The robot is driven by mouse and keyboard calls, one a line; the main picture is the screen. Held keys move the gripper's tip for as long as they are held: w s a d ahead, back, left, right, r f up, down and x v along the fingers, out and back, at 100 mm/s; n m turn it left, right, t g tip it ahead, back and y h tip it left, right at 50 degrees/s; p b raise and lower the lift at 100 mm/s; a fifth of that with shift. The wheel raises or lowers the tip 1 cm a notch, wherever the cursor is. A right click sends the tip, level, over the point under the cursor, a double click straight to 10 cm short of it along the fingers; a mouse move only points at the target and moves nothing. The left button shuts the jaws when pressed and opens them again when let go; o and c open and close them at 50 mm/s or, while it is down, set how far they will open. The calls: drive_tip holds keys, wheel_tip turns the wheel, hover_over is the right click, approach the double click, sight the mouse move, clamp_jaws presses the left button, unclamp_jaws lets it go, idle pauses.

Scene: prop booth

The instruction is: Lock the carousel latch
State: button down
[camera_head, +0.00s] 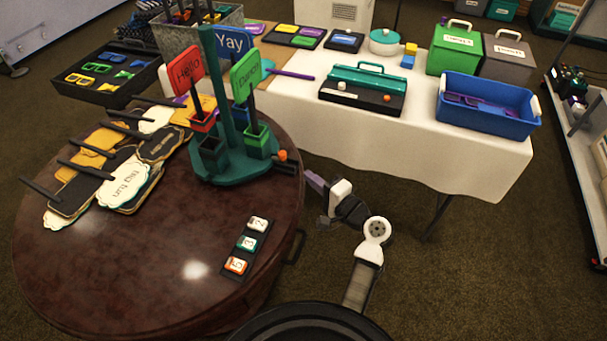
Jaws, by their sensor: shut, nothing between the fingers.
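The green carousel (238,166) stands on the round brown table, with a tall post and several small holders around its base. Red "Hello", blue "Yay" and green "Dance" signs stand at it. A dark latch piece (286,168) with an orange knob (282,155) sits at its right side, by the table edge. Whether the latch is locked cannot be told at this size. My gripper (309,177) is shut and empty, just right of the latch piece and apart from the knob. My wrist partly hides its shape.
Sign paddles (125,160) lie piled on the left of the round table (130,270). Three number tiles (247,246) lie near its right edge. A white-clothed table (440,170) with a blue bin (487,105) stands behind my arm. The front of the round table is clear.

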drive_tip(key=b+v, duration=0.1)
drive_tip(key=v, duration=0.4)
drive_tip(key=shift+s+d, duration=0.25)
drive_tip(key=shift+d, duration=0.05)
drive_tip(key=shift+f, duration=0.1)
